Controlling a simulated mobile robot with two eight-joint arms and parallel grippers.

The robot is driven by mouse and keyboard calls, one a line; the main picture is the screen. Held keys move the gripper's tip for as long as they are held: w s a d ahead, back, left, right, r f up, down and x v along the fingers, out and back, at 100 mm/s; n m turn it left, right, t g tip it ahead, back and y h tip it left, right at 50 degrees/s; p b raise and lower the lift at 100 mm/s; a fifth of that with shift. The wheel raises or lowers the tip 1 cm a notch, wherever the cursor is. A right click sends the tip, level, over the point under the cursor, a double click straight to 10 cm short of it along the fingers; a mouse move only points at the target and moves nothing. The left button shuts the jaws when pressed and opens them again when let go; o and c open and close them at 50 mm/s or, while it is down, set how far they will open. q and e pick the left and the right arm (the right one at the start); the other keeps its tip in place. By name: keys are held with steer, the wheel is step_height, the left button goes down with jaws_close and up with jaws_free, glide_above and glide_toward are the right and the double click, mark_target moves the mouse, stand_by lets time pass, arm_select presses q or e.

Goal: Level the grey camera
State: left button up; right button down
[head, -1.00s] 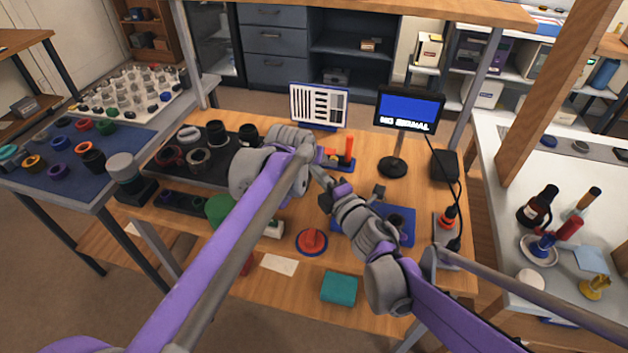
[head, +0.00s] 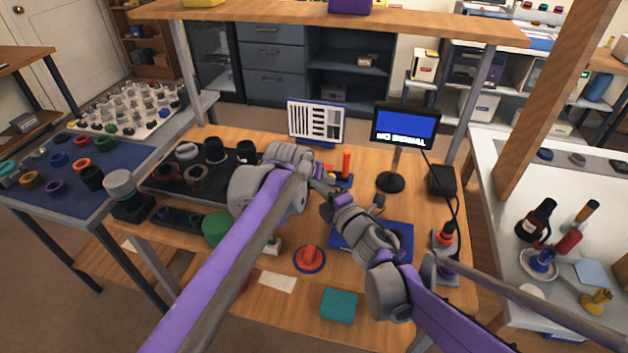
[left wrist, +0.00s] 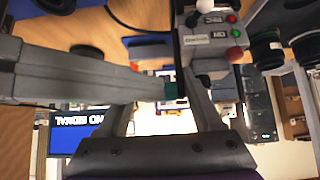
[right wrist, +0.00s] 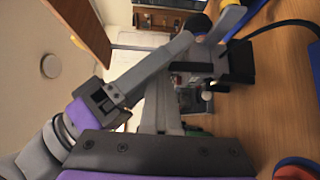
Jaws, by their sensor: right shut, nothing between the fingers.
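A grey box with a white knob and green and red buttons (left wrist: 212,45) shows beyond my left fingers in the left wrist view; I cannot tell if it is the grey camera. A small grey boxy thing (right wrist: 195,95) shows partly behind my right fingers in the right wrist view. In the head view my left arm hides most of that spot. My left gripper (head: 318,178) has its fingers apart, tips partly covered by a grey arm part in its wrist view. My right gripper (head: 326,203) is shut and empty, close beside the left one.
A monitor (head: 405,125) reading "NO SIGNAL" and a striped chart (head: 316,121) stand at the back. A blue mat (head: 400,238) lies under my right arm. A red-orange knobbed disc (head: 309,259) and teal box (head: 338,305) sit at the front. A dark tray (head: 225,180) holds lens parts.

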arm_select(q)
steer(key=shift+s+d, duration=0.1)
steer(key=shift+s, duration=0.25)
steer(key=v, duration=0.7)
steer(key=s+a+f+n+g+y, duration=0.1)
steer(key=s+a+f, duration=0.5)
steer(key=s, duration=0.4)
steer(key=s+a+f+n+g+y, duration=0.1)
steer(key=s+a+f, duration=0.6)
steer(key=s, duration=0.4)
steer(key=s+a+f+n+g, duration=0.1)
steer(key=s+a+f, duration=0.5)
steer(key=s, duration=0.4)
steer(key=shift+s+a+f+n+g+y, duration=0.3)
steer(key=shift+s+a+g+y, duration=0.1)
steer(key=shift+a, duration=0.05)
